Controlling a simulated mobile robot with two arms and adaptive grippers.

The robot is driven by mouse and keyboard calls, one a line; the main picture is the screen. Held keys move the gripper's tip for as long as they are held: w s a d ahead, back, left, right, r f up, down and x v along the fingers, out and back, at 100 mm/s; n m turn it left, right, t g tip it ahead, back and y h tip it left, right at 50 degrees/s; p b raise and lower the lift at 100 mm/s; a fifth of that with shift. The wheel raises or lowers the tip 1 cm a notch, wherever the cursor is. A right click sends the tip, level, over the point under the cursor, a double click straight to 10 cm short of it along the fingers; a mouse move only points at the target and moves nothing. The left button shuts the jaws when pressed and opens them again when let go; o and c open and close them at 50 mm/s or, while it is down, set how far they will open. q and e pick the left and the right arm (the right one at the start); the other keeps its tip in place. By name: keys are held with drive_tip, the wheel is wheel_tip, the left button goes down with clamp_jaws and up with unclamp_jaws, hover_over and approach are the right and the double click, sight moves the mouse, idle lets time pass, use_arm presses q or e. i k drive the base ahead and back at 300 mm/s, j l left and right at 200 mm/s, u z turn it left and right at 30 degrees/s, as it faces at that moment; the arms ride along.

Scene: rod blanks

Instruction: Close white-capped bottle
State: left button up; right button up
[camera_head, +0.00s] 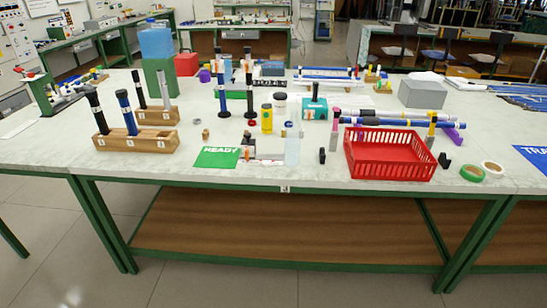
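Neither of my grippers is in view.
A red basket (391,156) stands right of the bottles at the front edge. A green READY card (217,157) lies to the left. A wooden rod block (136,140) stands further left. Several upright rods and small parts crowd the middle; the front-left tabletop is clearer.

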sight(293, 131)
drive_tip(key=i+l+u, duration=0.2)
drive_tip(key=i+l, duration=0.25)
drive_tip(key=i+l+u, duration=0.25)
drive_tip(key=i+l, duration=0.2)
drive_tip(key=i+l+u, duration=0.2)
drive_tip(key=i+l, duration=0.2)
drive_tip(key=l, duration=0.3)
